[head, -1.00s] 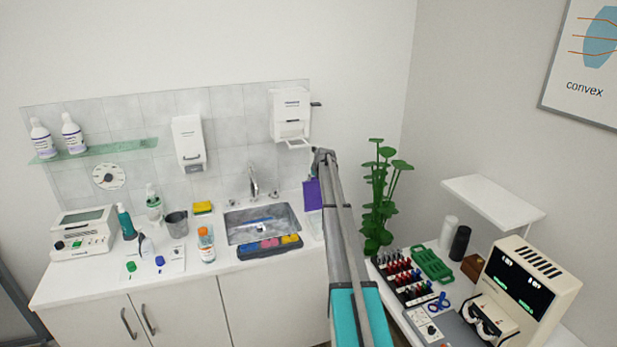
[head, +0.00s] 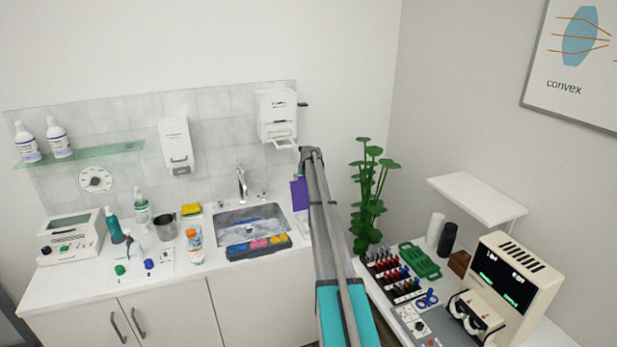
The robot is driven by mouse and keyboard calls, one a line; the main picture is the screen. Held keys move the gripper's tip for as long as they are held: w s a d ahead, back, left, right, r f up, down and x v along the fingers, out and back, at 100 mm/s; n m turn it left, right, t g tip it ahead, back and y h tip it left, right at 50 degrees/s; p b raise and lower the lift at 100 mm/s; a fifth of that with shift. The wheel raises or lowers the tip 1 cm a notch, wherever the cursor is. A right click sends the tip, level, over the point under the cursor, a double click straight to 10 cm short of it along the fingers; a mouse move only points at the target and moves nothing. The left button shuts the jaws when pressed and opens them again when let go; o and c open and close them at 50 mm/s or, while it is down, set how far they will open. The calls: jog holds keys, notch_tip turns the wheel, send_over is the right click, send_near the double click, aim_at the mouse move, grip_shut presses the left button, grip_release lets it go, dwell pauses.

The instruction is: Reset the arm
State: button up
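My arm, grey with a teal section, rises from the bottom centre of the head view and points toward the wall behind the counter. Its far visible end is a grey joint just below the white towel dispenser (head: 277,117) in the picture. My gripper is not visible; whether it is hidden behind the arm or elsewhere, I cannot tell. A purple flat thing (head: 299,193) shows at the left edge of the arm, near the right end of the sink (head: 230,220). Whether it touches the arm is unclear.
Right of my arm are a green plant (head: 368,195), a rack of red and dark items (head: 392,275), a beige machine (head: 508,275) and a white wall shelf (head: 478,200).

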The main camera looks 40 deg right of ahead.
jog(key=shift+w, duration=0.15)
dwell(0.3)
jog(key=shift+a, duration=0.45)
jog(key=s+a+f+n+g+y, duration=0.1)
jog(key=s+a+n, duration=0.5)
jog(key=a, duration=0.5)
jog(key=s+a+f+n+g+b, duration=0.1)
jog(key=s+a+n, duration=0.55)
jog(key=a, duration=0.45)
jog(key=s+a+f+n+g+y, duration=0.1)
jog(key=s+a+n, duration=0.55)
jog(key=a, duration=0.45)
jog(key=s+a+n+g, duration=0.1)
jog(key=s+a+n, duration=0.5)
jog(key=s, duration=0.4)
jog(key=s+a+f+n+g, duration=0.1)
jog(key=s+a+n, duration=0.6)
jog(key=s, duration=0.3)
jog(key=s+a+f+n+g+b, duration=0.1)
jog(key=s+a+n, duration=0.5)
jog(key=s, duration=0.5)
jog(key=shift+a+f+n+g, duration=0.15)
jog(key=shift+a+n+g, duration=0.25)
jog(key=shift+a, duration=0.4)
